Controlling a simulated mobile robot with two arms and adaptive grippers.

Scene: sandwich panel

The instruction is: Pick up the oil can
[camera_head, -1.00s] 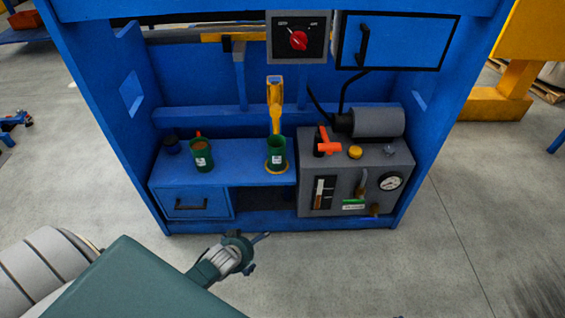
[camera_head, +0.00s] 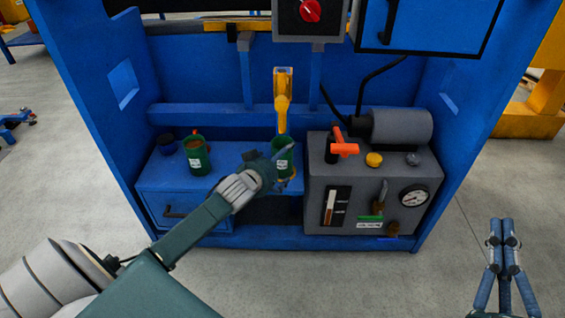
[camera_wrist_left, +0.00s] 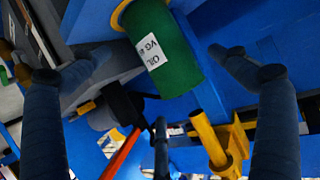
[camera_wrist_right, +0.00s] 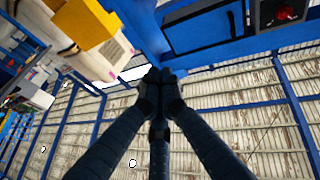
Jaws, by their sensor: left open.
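A green oil can (camera_head: 283,160) with a white label stands upright on the blue bench, below a yellow spout. The same can shows in the left wrist view (camera_wrist_left: 168,48), between the spread fingers of my left gripper (camera_wrist_left: 158,54). My left gripper (camera_head: 279,168) is open at the can, partly in front of it. I cannot tell whether a finger touches the can. A second green can (camera_head: 197,157) with brown contents stands further left on the bench. My right gripper (camera_head: 503,243) is shut and empty, out over the floor; its fingers meet in the right wrist view (camera_wrist_right: 160,82).
A grey pump unit (camera_head: 360,177) with an orange-handled lever (camera_head: 344,148) and a gauge (camera_head: 413,195) stands close right of the can. Floor in front is clear.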

